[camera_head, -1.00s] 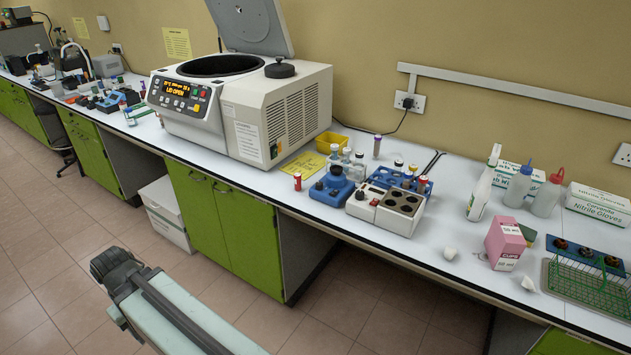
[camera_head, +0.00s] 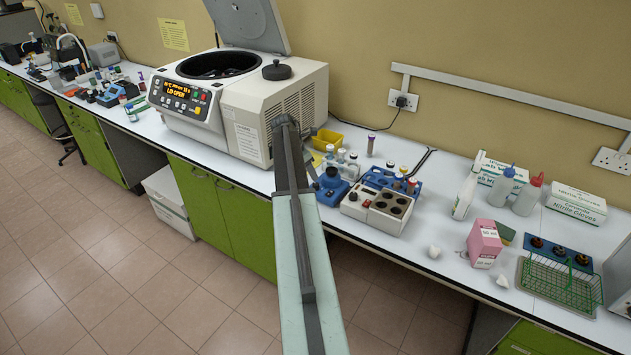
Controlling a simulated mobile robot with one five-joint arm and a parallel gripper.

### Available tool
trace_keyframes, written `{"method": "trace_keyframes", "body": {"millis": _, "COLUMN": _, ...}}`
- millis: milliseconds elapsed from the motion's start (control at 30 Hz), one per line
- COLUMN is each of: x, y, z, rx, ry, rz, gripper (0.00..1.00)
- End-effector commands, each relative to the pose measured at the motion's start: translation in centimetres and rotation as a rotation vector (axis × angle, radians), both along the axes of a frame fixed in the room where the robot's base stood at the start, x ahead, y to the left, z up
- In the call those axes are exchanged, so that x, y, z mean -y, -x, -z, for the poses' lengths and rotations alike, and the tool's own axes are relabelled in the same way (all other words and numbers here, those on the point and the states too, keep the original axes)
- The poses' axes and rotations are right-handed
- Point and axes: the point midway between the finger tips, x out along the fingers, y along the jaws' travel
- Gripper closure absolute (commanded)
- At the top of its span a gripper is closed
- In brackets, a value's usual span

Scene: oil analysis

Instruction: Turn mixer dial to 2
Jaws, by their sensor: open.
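The blue mixer (camera_head: 333,187) stands on the white bench, right of the centrifuge, with a dark round top. Its dial is too small to read and partly hidden by my arm. My arm reaches up from the bottom of the view, with its far end in front of the centrifuge's right side. My gripper (camera_head: 315,182) is small and dark beyond the arm, at the mixer's left side. It is open and holds nothing that I can see. I cannot tell whether it touches the mixer.
A beige block unit (camera_head: 378,207) and a blue rack (camera_head: 392,180) stand right of the mixer. The centrifuge (camera_head: 240,105) is at left with its lid up. A yellow tray (camera_head: 327,139) is behind. A pink box (camera_head: 484,243) and green wire basket (camera_head: 560,281) are further right.

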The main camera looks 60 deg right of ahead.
Motion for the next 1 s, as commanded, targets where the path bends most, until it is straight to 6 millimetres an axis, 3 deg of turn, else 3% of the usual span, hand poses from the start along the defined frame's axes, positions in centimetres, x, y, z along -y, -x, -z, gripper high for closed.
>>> {"method": "trace_keyframes", "body": {"millis": 400, "x": 2.3, "y": 0.9, "z": 6.7, "rx": 0.001, "ry": -0.001, "rz": 0.003, "gripper": 0.53}}
{"method": "trace_keyframes", "body": {"millis": 733, "x": 2.6, "y": 1.1, "z": 6.9, "rx": 0.001, "ry": 0.000, "rz": 0.003, "gripper": 0.53}}
{"method": "trace_keyframes", "body": {"millis": 767, "x": 2.6, "y": 1.1, "z": 6.9, "rx": 0.001, "ry": 0.000, "rz": 0.003, "gripper": 0.58}}
{"method": "trace_keyframes", "body": {"millis": 900, "x": 2.6, "y": 1.2, "z": 6.9, "rx": 0.001, "ry": -0.001, "rz": 0.003, "gripper": 0.97}}
{"method": "trace_keyframes", "body": {"millis": 1000, "x": 3.1, "y": 1.3, "z": 6.9, "rx": 0.002, "ry": 0.000, "rz": 0.006, "gripper": 1.00}}
